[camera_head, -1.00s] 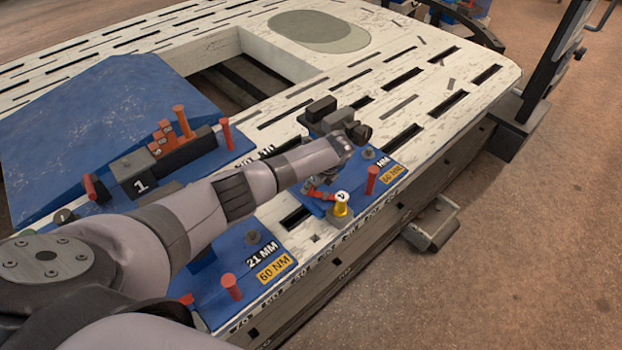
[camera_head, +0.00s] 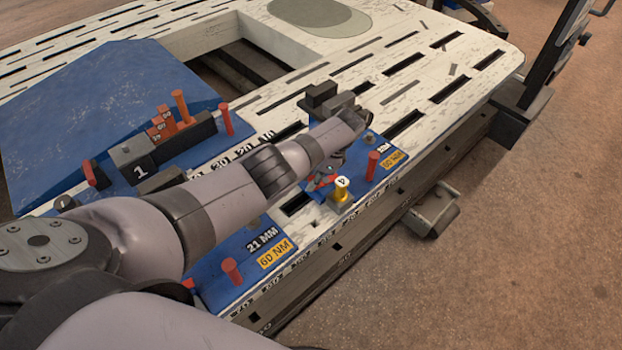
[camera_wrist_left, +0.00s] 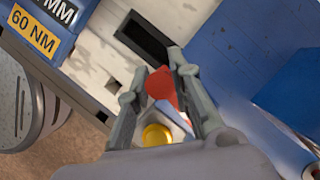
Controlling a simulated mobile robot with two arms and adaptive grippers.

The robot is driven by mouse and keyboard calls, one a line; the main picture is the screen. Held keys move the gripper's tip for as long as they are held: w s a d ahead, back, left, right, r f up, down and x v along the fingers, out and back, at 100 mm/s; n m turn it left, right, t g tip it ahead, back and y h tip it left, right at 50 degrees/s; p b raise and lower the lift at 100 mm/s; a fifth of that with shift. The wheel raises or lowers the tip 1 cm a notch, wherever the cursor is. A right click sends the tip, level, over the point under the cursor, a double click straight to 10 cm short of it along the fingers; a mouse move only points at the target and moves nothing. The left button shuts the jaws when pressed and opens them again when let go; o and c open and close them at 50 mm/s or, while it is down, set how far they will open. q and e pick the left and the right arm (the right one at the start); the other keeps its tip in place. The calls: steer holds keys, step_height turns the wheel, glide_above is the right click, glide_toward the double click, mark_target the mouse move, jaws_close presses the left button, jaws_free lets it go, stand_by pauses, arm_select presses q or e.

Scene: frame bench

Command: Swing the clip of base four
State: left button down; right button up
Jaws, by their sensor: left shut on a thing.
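The red clip (camera_head: 323,182) of base four sits beside a gold post with a white cap marked 4 (camera_head: 341,187), on the far blue plate (camera_head: 352,172). My left gripper (camera_head: 328,175) is down at the clip, partly hidden by my own wrist. In the left wrist view its two fingers (camera_wrist_left: 156,84) are closed on the red clip (camera_wrist_left: 163,86), which shows between them. The gold post (camera_wrist_left: 156,135) is close below the clip there. My right gripper is not in view.
A red peg (camera_head: 373,164) stands right of the post, and dark blocks (camera_head: 325,95) stand behind. The nearer blue plate (camera_head: 225,285) carries another red peg (camera_head: 232,271). A block marked 1 (camera_head: 136,160) is at left. The slotted bench top is clear at the right.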

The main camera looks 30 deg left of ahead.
arm_select(q)
steer(key=shift+d+n, duration=0.1)
steer(key=shift+n, duration=0.2)
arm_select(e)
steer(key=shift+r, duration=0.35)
arm_select(q)
steer(key=c, duration=1.4)
jaws_free()
steer(key=v, duration=1.2)
